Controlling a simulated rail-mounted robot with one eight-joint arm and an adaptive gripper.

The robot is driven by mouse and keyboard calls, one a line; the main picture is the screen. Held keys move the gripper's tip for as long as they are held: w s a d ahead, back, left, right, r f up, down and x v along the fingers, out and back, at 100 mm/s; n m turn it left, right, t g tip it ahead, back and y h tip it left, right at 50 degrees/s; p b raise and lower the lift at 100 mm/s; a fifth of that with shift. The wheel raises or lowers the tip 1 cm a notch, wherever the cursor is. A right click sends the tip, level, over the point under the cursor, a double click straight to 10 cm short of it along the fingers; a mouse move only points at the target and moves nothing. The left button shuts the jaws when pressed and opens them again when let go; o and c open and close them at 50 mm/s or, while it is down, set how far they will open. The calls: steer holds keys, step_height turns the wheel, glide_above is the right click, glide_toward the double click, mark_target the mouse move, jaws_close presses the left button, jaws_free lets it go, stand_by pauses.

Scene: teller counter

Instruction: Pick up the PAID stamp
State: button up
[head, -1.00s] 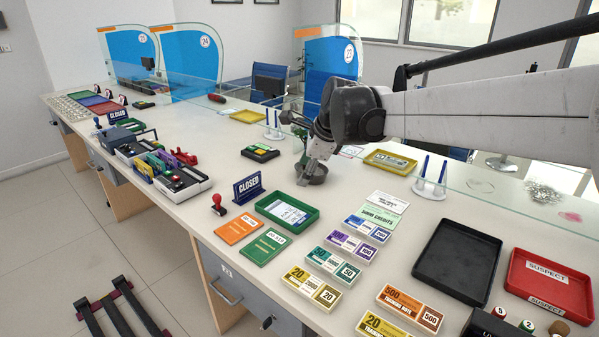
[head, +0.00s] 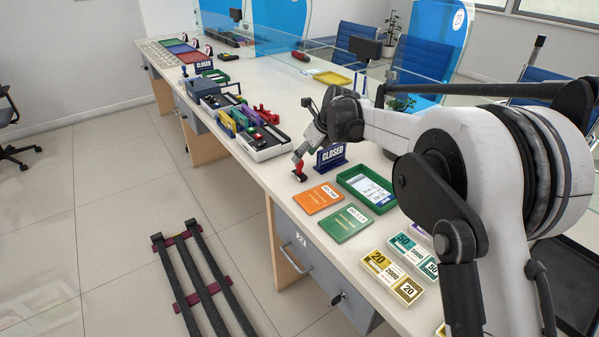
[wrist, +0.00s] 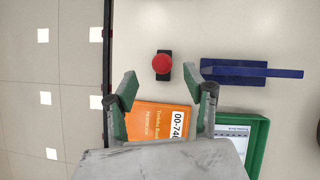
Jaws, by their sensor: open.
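A stamp with a round red knob and dark base (wrist: 162,64) stands upright on the counter in the wrist view; no lettering on it can be read. It also shows in the head view (head: 299,173), near the front edge. My gripper (wrist: 168,90) is open and empty, its fingers spread left and right. In the wrist view the stamp lies just beyond the fingertips, between their lines, and is not gripped. In the head view my gripper (head: 303,152) is close above the stamp, which partly blends with it.
A blue CLOSED sign (head: 331,157) stands close right of the stamp. An orange booklet (head: 318,198), a green booklet (head: 346,223) and a green tray (head: 352,180) lie nearby. The counter's front edge is close.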

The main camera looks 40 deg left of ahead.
mark_target(299, 169)
steer(key=x, duration=0.4)
steer(key=shift+a+f, duration=0.1)
steer(key=shift+w+d+b+x, duration=0.15)
steer(key=shift+b+x, duration=0.15)
steer(key=shift+x, duration=1.05)
steer(key=shift+w+d+b+x, duration=0.15)
steer(key=shift+b+x, duration=0.15)
steer(key=shift+x, duration=1.05)
steer(key=shift+f, duration=0.15)
jaws_close()
